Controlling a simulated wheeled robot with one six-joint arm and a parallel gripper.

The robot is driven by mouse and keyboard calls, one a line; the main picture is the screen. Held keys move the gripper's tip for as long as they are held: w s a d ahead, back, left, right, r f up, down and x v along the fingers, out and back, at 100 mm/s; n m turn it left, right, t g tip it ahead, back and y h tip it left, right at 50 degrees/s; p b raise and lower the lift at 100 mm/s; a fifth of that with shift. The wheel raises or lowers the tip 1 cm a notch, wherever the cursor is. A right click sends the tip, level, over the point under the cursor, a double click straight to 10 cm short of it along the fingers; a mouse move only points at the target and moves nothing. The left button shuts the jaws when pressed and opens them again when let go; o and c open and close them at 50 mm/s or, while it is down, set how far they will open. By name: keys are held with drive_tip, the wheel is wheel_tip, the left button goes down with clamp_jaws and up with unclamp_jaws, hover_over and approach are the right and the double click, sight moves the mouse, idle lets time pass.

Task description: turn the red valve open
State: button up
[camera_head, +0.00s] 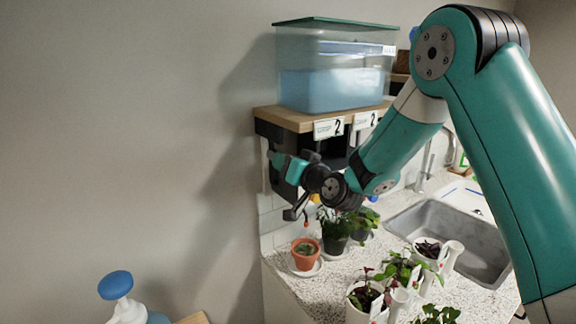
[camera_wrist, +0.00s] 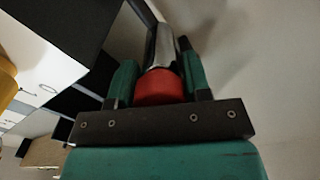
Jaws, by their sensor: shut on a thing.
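The red valve (camera_wrist: 163,87) shows in the wrist view as a rounded red part with a grey part (camera_wrist: 161,48) extending beyond it. My gripper (camera_wrist: 158,70) has its two green fingers on either side of the red part and is shut on it. In the head view the end of my arm is small and dark, below the front left of the wooden shelf. I cannot make out the valve or its angle clearly there.
A clear tank (camera_head: 335,85) of blue water with a green lid stands on the wooden shelf (camera_head: 290,118). Potted plants, including one in a terracotta pot (camera_head: 305,260), crowd the speckled counter (camera_head: 312,290) below. A sink (camera_head: 455,243) lies to the right. Bare wall is at left.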

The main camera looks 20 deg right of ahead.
drive_tip(key=m, duration=0.3)
drive_tip(key=shift+m, duration=0.4)
drive_tip(key=m, duration=0.3)
drive_tip(key=shift+m+p, duration=0.3)
drive_tip(key=m+p, duration=0.2)
drive_tip(key=m, duration=0.4)
drive_tip(key=o, duration=0.9)
drive_tip(key=shift+b+v, duration=7.85)
drive_tip(key=shift+v, duration=0.95)
